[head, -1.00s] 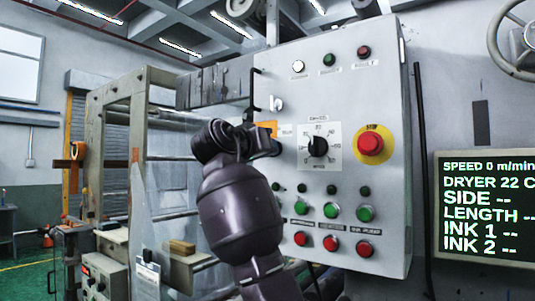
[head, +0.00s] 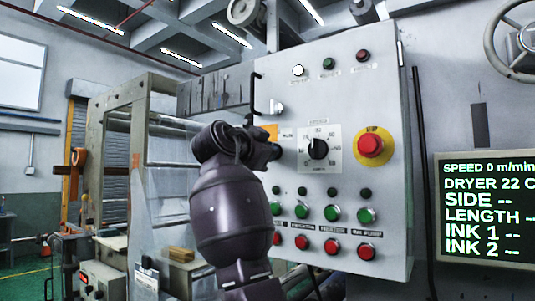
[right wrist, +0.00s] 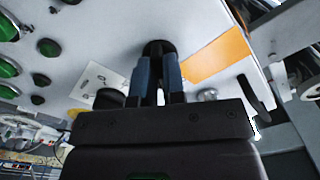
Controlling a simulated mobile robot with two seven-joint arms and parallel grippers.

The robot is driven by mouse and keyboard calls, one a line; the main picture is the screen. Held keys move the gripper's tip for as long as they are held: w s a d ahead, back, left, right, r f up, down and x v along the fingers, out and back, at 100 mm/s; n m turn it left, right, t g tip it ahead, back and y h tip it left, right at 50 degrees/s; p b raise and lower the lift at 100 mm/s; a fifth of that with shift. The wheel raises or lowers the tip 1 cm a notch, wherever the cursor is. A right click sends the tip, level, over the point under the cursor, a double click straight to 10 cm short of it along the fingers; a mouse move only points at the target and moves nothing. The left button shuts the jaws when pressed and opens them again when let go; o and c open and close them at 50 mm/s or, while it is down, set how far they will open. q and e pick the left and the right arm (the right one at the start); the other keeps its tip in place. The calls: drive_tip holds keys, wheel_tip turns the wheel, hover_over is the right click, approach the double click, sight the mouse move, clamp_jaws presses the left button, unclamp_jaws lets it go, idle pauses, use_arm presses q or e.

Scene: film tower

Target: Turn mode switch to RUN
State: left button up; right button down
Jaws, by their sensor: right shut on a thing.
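The grey control panel (head: 395,110) faces me. A black knob (right wrist: 158,47), which I take for the mode switch, sits on the panel beside an orange label (right wrist: 218,55). My right gripper (right wrist: 158,68) has its two blue fingers shut on this knob. In the head view my right gripper (head: 276,151) covers the knob at the panel's left edge, so its pointer direction is hidden. A small label (head: 287,134), too small to read surely, shows just above the gripper. My left gripper is not in view.
Right of the gripper are a black dial (head: 318,148) on a white scale plate and a red stop button (head: 370,145) on yellow. Below are green buttons (head: 332,213) and red buttons (head: 332,247). A display (head: 485,210) stands at the right. A machine frame (head: 140,150) stands left.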

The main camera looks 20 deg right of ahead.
drive_tip(key=shift+m, duration=0.8)
drive_tip(key=c, duration=1.2)
unclamp_jaws()
drive_tip(key=shift+a, duration=0.1)
drive_tip(key=b+v, duration=0.2)
drive_tip(key=v, duration=0.8)
drive_tip(key=shift+s+a, duration=0.2)
drive_tip(key=shift+s, duration=0.1)
